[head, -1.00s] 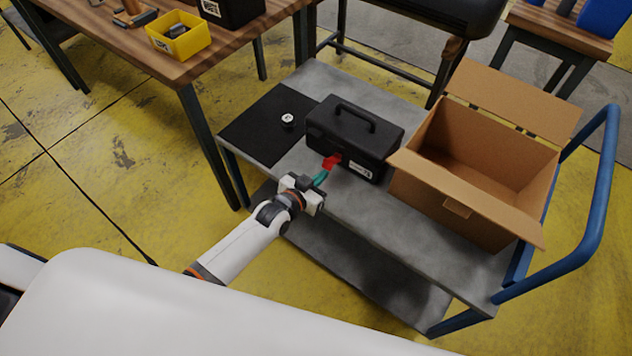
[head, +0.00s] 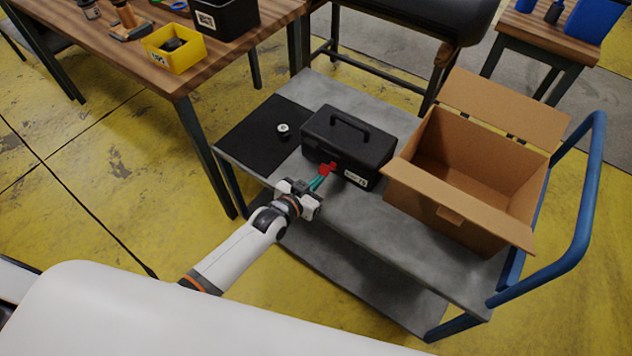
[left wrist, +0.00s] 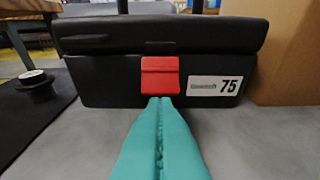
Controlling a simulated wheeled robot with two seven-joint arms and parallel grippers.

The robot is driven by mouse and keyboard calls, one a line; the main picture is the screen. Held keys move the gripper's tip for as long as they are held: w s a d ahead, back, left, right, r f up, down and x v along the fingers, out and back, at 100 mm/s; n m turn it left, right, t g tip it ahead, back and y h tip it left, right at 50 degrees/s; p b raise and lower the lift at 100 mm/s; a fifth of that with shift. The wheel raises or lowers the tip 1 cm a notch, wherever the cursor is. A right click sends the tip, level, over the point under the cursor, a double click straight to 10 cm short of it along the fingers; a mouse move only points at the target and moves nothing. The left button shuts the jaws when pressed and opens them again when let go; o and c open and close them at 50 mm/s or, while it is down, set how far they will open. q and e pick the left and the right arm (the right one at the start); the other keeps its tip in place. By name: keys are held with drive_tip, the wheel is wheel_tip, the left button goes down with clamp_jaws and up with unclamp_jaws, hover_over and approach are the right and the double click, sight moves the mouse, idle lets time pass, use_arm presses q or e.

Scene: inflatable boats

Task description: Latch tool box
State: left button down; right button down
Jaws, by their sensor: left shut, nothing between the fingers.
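The black tool box (head: 347,150) stands on the cart with its lid down and its handle on top. Its red latch (head: 328,168) is on the front face, beside a white label. In the left wrist view the red latch (left wrist: 160,75) lies flat against the front, across the seam below the lid. My left gripper (head: 318,182) has teal fingers pressed together with nothing between them. Their tips (left wrist: 160,101) are at the latch's lower edge; I cannot tell whether they touch it. My right gripper is not in view.
The grey cart top (head: 350,215) has a black mat (head: 262,128) at left with a small black round object (head: 283,132) on it. An open cardboard box (head: 455,195) stands right of the tool box. A blue cart handle (head: 580,220) rises at right. A wooden table (head: 180,80) is at upper left.

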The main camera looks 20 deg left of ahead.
sight(325, 167)
use_arm(q)
drive_tip(key=shift+r, duration=0.2)
drive_tip(key=shift+r, duration=0.15)
drive_tip(key=shift+w+d+r+p, duration=0.1)
drive_tip(key=shift+w+r+p, duration=0.1)
drive_tip(key=shift+r+p, duration=0.5)
drive_tip(key=shift+w, duration=0.1)
drive_tip(key=shift+w+d+r+p, duration=0.15)
drive_tip(key=shift+w+r+p, duration=0.15)
drive_tip(key=shift+r+p, duration=0.25)
idle(0.5)
